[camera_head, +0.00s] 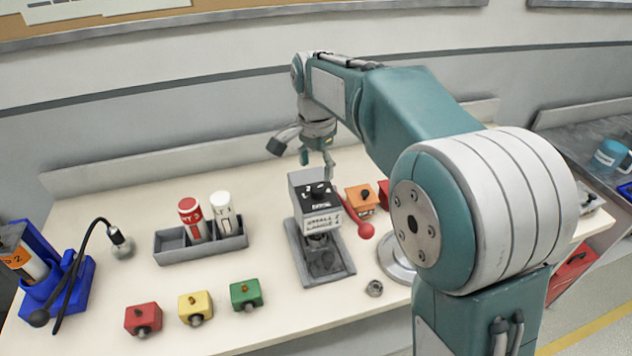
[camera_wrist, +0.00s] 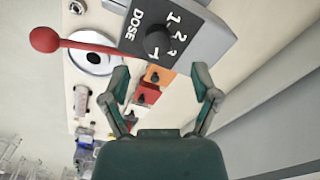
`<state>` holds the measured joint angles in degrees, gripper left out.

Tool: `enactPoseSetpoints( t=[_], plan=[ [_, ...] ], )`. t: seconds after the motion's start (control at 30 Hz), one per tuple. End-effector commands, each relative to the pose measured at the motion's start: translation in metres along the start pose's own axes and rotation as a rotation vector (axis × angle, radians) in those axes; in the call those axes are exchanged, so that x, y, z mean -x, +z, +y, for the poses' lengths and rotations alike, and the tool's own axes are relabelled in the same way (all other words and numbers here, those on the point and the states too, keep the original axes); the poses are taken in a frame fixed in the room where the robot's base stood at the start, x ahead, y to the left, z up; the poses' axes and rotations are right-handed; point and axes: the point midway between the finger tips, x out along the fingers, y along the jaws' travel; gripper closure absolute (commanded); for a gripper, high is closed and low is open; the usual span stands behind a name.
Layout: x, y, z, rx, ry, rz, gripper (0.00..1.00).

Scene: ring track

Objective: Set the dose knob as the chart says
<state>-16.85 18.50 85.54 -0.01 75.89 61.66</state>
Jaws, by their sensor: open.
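The grey machine (camera_head: 303,197) stands mid-table with a red-balled lever on its right side. Its dark dose knob (camera_head: 319,189) is on the top face. In the wrist view the knob (camera_wrist: 157,42) sits beside the word DOSE and white numerals; I cannot tell which one it points to. A white label (camera_head: 322,223) with small text is on the machine's front; its words are only partly readable. My gripper (camera_head: 317,163) is open and empty, just above and behind the machine top. In the wrist view its fingers (camera_wrist: 160,80) are spread, apart from the knob.
A grey rack (camera_head: 172,246) with a red and a white canister stands left. Red (camera_head: 143,318), yellow (camera_head: 196,307) and green (camera_head: 246,294) blocks lie in front. An orange block (camera_head: 361,201) is right of the machine. A board (camera_head: 130,22) with papers hangs above.

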Motion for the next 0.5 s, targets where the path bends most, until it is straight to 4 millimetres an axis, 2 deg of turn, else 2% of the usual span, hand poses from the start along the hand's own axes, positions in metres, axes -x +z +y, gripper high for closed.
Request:
enactPoseSetpoints(
  t=[0.1,0.23,0.5],
  plan=[
    [0.025,0.0,-0.002,0.0,-0.003,0.002,0.21],
    [0.046,0.0,-0.002,0.0,-0.001,0.001,0.21],
    [0.062,0.001,-0.002,0.0,0.002,0.0,0.21]
  ],
)
